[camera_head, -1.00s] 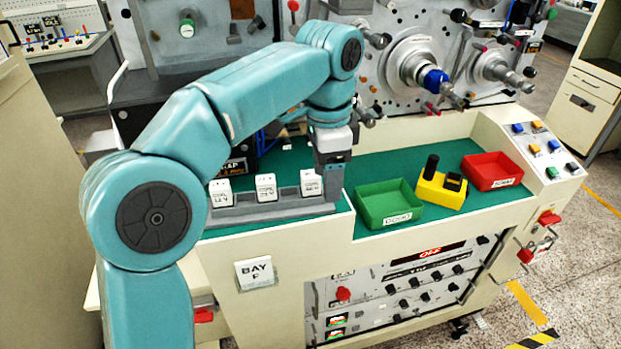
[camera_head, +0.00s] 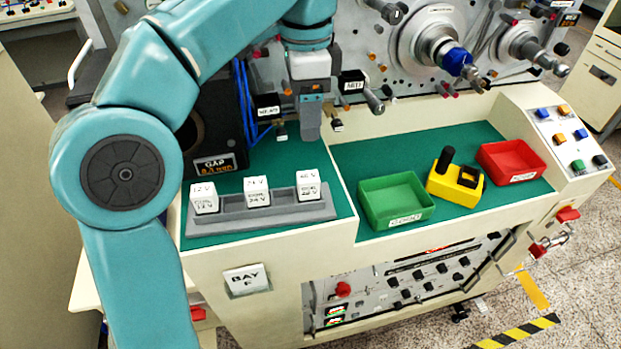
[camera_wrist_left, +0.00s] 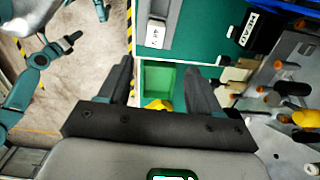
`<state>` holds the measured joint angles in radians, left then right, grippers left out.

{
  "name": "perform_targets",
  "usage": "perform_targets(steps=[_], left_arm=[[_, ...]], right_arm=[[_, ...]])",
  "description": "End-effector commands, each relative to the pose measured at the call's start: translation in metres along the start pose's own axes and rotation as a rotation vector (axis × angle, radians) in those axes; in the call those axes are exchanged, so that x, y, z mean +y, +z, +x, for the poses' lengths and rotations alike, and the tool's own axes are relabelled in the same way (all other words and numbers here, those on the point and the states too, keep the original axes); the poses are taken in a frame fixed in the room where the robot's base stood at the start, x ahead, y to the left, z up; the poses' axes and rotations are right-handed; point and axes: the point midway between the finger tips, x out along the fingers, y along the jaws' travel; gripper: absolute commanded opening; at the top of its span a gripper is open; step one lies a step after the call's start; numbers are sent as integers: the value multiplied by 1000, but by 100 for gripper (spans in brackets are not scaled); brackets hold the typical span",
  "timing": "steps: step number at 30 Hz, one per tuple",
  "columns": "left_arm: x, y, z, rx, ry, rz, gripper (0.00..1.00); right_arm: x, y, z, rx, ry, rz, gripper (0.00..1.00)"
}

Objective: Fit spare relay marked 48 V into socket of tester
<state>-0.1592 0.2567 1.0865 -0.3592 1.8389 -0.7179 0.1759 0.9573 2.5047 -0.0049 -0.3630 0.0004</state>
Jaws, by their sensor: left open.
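Three white relay blocks stand upright in a grey rack (camera_head: 262,217) on the green mat. The left one (camera_head: 204,198) reads 12 V and the middle one (camera_head: 257,191) appears to read 24 V. The right one (camera_head: 308,185) seems to read 48 V; a white block with this label also shows in the left wrist view (camera_wrist_left: 157,35). My left gripper (camera_head: 311,130) is open and empty, above and behind the rack's right end. Its spread fingers (camera_wrist_left: 163,88) show in the wrist view. A yellow unit (camera_head: 455,183) with black parts may be the tester; its socket is unclear. My right gripper is out of view.
A green tray (camera_head: 397,221) and a red tray (camera_head: 512,175) flank the yellow unit. Behind the mat stands a panel with spindles (camera_head: 458,60) and pegs. A black GAP-labelled device (camera_head: 212,140) with blue cables stands behind the rack. The bench front edge is clear.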

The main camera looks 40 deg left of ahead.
Motion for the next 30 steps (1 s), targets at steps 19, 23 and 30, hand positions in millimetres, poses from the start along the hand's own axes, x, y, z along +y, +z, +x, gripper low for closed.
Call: perform_targets(steps=[19,23,30], left_arm=[[6,-1,110,0,1,1,64],[6,-3,129,-2,3,0,64],[4,-4,157,0,1,-1,64]], right_arm=[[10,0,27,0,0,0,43],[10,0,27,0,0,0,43],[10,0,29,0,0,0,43]])
